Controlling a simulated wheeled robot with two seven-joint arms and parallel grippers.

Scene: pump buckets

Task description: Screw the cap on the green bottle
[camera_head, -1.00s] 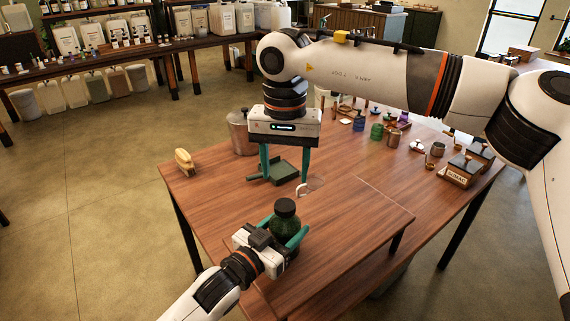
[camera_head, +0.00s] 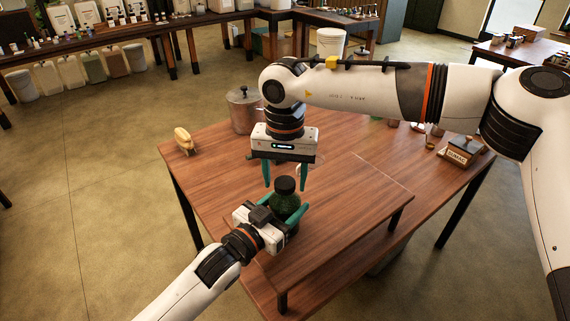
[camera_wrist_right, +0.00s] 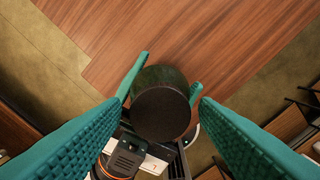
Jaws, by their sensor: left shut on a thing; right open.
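A green bottle (camera_head: 285,203) stands near the front of the table, a dark round cap (camera_head: 285,185) on its top. How tightly the cap sits cannot be told. My left gripper (camera_head: 284,212) is shut around the bottle's body from the front. In the right wrist view the cap (camera_wrist_right: 160,114) shows from above between my open right fingers (camera_wrist_right: 161,104), with gaps on both sides. The bottle's green shoulder (camera_wrist_right: 160,77) shows behind it.
The wooden table (camera_head: 350,205) is clear to the right of the bottle. A labelled box (camera_head: 461,152) sits at the right. My right arm hides part of the back.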

